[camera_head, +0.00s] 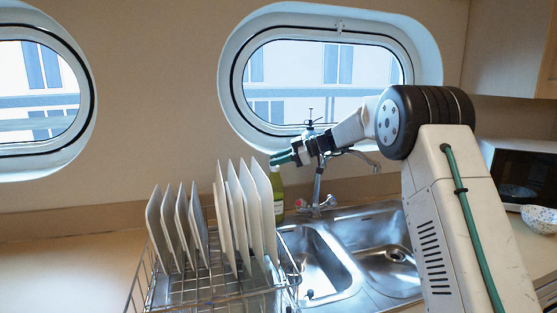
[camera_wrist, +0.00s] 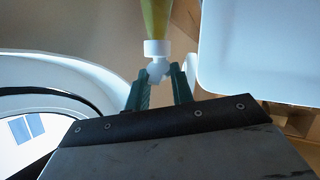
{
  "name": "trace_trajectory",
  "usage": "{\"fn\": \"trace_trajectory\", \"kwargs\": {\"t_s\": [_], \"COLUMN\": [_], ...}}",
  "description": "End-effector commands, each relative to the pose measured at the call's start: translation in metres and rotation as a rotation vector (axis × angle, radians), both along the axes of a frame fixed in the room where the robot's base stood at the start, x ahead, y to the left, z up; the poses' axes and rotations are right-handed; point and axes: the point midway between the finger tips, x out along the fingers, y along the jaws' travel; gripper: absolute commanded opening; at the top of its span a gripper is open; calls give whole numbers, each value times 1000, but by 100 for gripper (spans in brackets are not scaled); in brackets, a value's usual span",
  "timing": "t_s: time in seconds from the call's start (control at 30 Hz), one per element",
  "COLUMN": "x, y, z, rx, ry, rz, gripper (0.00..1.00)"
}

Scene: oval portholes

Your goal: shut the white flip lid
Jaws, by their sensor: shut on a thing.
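A yellow-green bottle (camera_head: 277,190) stands upright behind the plates, beside the sink. In the wrist view the bottle (camera_wrist: 156,18) shows upside down, with a white cap (camera_wrist: 157,47). The white flip lid (camera_wrist: 158,69) is a small white piece at the cap's end, between my green fingertips. My gripper (camera_wrist: 161,76) is shut on this lid. In the head view my gripper (camera_head: 283,157) is at the bottle's top and hides the cap and lid. I cannot tell the lid's exact angle.
A wire dish rack (camera_head: 205,291) with several upright white plates (camera_head: 264,200) stands close in front of the bottle. A faucet (camera_head: 318,190) and steel sink (camera_head: 325,262) lie to the right. A microwave (camera_head: 515,170) and speckled bowl (camera_head: 540,219) are far right.

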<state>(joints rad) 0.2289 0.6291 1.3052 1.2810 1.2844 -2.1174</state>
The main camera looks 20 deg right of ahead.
Motion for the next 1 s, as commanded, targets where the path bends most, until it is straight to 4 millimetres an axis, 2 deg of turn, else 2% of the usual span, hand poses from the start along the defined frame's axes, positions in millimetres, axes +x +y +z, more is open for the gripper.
{"fn": "trace_trajectory", "kwargs": {"t_s": [0.03,0.1,0.13,0.47,0.8,1.0], "x": [0,0,0,-1,-21,-28], "y": [0,0,0,-4,-50,-66], "z": [-2,-2,-2,1,20,26], "rx": [-1,-1,-1,-1,-1,-1], "ry": [3,3,3,1,1,2], "rz": [0,0,0,-1,-2,-1], "gripper": [26,45,46,46,46,46]}}
